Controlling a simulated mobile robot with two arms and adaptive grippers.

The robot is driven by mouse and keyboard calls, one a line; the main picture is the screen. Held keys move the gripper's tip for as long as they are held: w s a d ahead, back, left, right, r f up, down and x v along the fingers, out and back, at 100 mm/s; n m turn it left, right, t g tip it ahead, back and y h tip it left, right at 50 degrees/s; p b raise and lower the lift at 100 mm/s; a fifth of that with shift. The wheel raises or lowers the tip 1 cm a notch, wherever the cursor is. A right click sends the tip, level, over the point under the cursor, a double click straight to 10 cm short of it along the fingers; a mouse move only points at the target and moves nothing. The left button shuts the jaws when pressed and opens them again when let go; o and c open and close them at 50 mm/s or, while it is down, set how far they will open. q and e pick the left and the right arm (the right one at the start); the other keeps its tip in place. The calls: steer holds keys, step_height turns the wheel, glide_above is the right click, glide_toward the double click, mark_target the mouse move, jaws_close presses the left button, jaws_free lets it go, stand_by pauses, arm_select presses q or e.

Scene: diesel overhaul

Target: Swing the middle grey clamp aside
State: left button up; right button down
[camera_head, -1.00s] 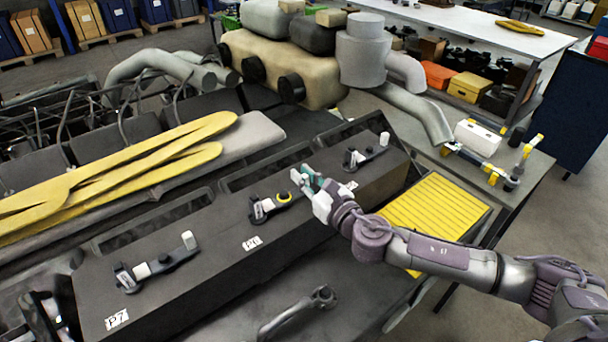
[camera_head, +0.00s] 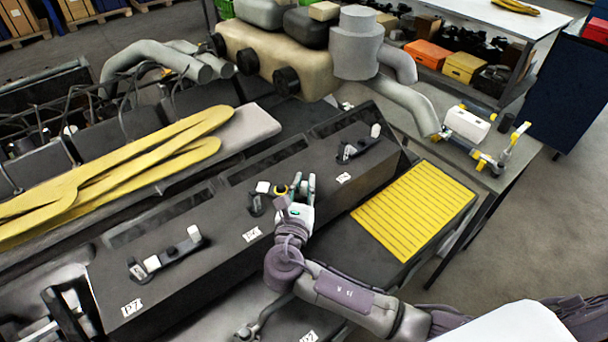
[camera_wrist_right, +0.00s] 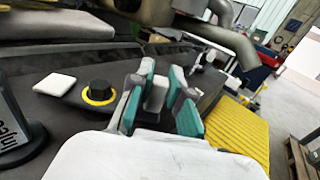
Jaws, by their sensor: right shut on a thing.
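The middle grey clamp (camera_head: 255,205) sits on the long dark cover between two similar clamps. It has a white pad, and a dark knob with a yellow ring (camera_wrist_right: 98,93) around its base. My right gripper (camera_head: 304,183) is at the clamp's right end, its fingers pointing away from the robot. In the right wrist view, the right gripper (camera_wrist_right: 162,92) has its teal-and-grey fingers on both sides of the clamp's pale upright handle (camera_wrist_right: 156,96). It is shut on this handle. My left gripper is not in view.
A left clamp (camera_head: 165,254) and a far right clamp (camera_head: 358,149) lie on the same cover. A yellow ribbed mat (camera_head: 415,210) lies to the right. Yellow strips (camera_head: 120,165) lie behind.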

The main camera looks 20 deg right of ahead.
steer(key=shift+s+a+m+g+h, duration=0.2)
steer(key=shift+s+m+g+h, duration=0.05)
steer(key=shift+m+g+h, duration=0.55)
steer(key=shift+s+a+m+g+h, duration=0.3)
steer(key=shift+m+g+h, duration=0.3)
steer(key=shift+h, duration=0.25)
steer(key=shift+s+a+m+g+h, duration=0.15)
steer(key=shift+s+m+g+h, duration=0.1)
steer(key=shift+m+g+h, duration=0.55)
steer(key=c, duration=1.1)
jaws_free()
steer(key=shift+a, duration=0.1)
steer(key=v, duration=0.7)
steer(key=shift+s+a, duration=0.1)
steer(key=shift+s, duration=0.05)
steer(key=shift+f, duration=0.1)
